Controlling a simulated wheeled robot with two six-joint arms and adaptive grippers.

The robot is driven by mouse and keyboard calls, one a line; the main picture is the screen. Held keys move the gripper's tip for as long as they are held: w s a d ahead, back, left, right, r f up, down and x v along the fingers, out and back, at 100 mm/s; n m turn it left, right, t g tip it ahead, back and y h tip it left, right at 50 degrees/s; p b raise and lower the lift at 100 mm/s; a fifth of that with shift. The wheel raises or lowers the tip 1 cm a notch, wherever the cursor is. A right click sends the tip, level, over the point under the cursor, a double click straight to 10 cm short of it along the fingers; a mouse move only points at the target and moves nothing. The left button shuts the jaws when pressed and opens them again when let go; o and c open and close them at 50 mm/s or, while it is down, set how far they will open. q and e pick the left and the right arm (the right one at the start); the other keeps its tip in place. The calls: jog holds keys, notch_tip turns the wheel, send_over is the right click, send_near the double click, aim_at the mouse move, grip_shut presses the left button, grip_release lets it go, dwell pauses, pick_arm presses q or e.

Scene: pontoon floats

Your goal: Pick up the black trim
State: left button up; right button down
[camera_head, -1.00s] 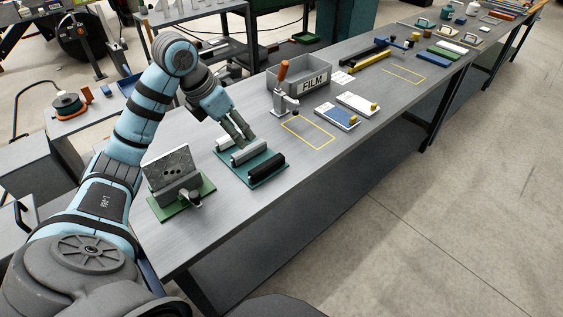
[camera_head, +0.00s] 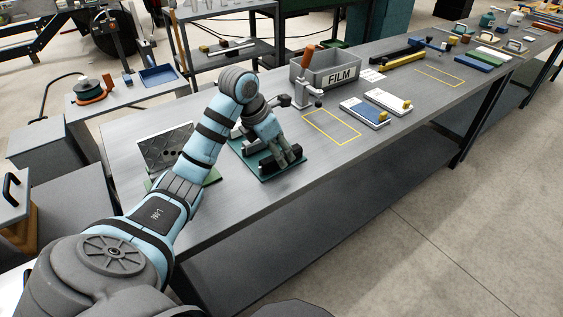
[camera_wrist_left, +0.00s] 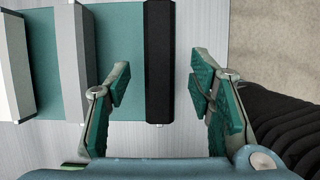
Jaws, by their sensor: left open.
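The black trim (camera_wrist_left: 159,60) is a long dark bar at the right edge of a teal mat (camera_wrist_left: 122,30) in the wrist view. It also shows in the head view (camera_head: 267,167), partly hidden by my fingers. My left gripper (camera_wrist_left: 160,78) is open, with one finger to each side of the trim in the wrist view. A gap shows on both sides, so I see no grip on it. In the head view the left gripper (camera_head: 284,158) points down over the trim. I cannot tell its exact height above the mat.
A grey bar (camera_wrist_left: 75,60) and a white bar (camera_wrist_left: 14,65) lie left of the black trim. A yellow outlined area (camera_head: 332,127) is empty.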

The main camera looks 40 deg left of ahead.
pick_arm(q)
jog(key=shift+x, duration=1.2)
grip_shut()
jog(key=shift+r, duration=0.1)
notch_tip(320, 180, up, 7)
jog(key=shift+f+p, duration=0.15)
jog(key=shift+p, duration=0.65)
notch_tip(320, 180, up, 13)
jog(key=p, duration=1.3)
jog(key=shift+r+p, duration=0.2)
jog(key=shift+p, duration=0.1)
